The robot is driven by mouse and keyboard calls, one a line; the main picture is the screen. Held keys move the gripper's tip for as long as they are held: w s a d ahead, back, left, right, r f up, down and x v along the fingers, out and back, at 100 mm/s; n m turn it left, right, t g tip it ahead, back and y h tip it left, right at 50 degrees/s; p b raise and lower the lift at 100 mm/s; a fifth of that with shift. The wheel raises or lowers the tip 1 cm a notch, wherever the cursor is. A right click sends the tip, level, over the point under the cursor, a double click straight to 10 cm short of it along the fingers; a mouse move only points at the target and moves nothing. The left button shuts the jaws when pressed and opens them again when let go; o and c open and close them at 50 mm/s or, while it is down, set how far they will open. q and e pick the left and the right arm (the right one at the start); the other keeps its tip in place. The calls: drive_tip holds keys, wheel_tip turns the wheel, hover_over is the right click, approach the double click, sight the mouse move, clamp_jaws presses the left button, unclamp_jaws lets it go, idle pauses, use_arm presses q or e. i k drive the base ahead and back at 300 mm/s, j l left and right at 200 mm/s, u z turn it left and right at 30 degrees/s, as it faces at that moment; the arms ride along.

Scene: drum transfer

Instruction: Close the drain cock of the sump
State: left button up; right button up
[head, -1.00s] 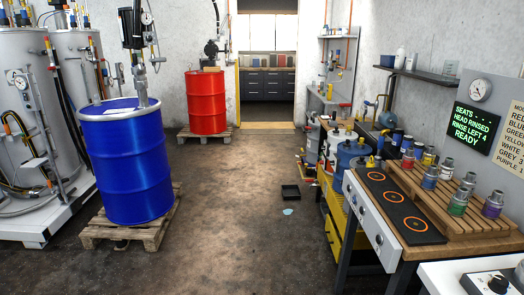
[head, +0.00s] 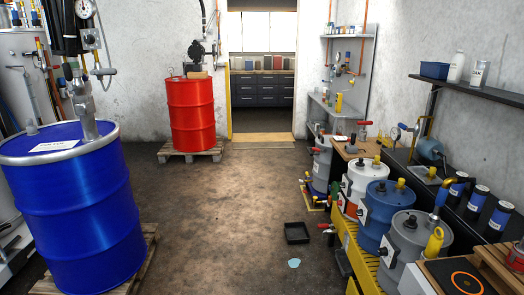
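A yellow sump (head: 362,262) with a slotted top runs along the floor at the right, under a row of drums. A small red-handled cock (head: 326,227) sticks out to the left near its front side, above floor level. It looks like the drain cock, but it is too small to tell whether its handle is open or shut. A black tray (head: 297,239) lies on the floor to the left of it. A pale blue-green puddle (head: 294,264) lies on the floor in front of the tray. Neither of my grippers is in view.
Grey (head: 408,244), blue (head: 378,212) and white (head: 357,183) drums line the right side beside a bench. A blue drum (head: 80,215) on a pallet fills the left. A red drum (head: 198,120) stands at the back. The middle floor is clear up to the doorway.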

sight(319, 225)
drive_tip(key=i+j+z, duration=0.1)
drive_tip(key=i+z, duration=0.25)
drive_tip(key=i, duration=0.25)
drive_tip(key=i+j+z, duration=0.35)
drive_tip(key=i, duration=0.25)
drive_tip(key=i+j+z, duration=0.35)
drive_tip(key=i, duration=0.2)
